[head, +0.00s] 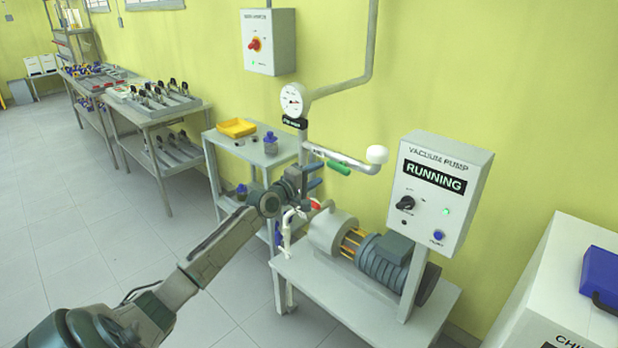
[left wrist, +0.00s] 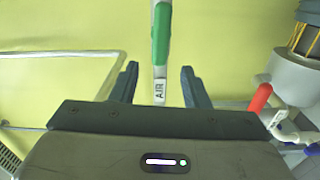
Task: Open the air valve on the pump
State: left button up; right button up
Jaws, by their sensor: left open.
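The air valve's green handle (head: 338,168) is beside the grey pipe, above the pump (head: 380,262), and runs roughly along the pipe. In the left wrist view the green handle (left wrist: 161,38) stands upright in the picture, with a white "AIR" label (left wrist: 159,94) below it. My left gripper (head: 318,176) is open and empty, just left of the handle in the head view. In the left wrist view, the two fingers of the left gripper (left wrist: 160,82) are apart on either side of the label's line. I cannot tell whether they touch anything. My right gripper is not in view.
A red-handled valve (head: 316,205) sits below my left gripper, near the pump. The pump's panel (head: 440,190) reads "RUNNING". A round gauge (head: 293,100) is on the pipework above. A small table (head: 222,137) with a yellow tray stands behind. Open floor lies left.

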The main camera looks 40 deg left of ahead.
pick_arm(q)
jog(key=shift+s+a, duration=0.1)
jog(key=shift+s, duration=1.25)
jog(key=shift+f, duration=0.1)
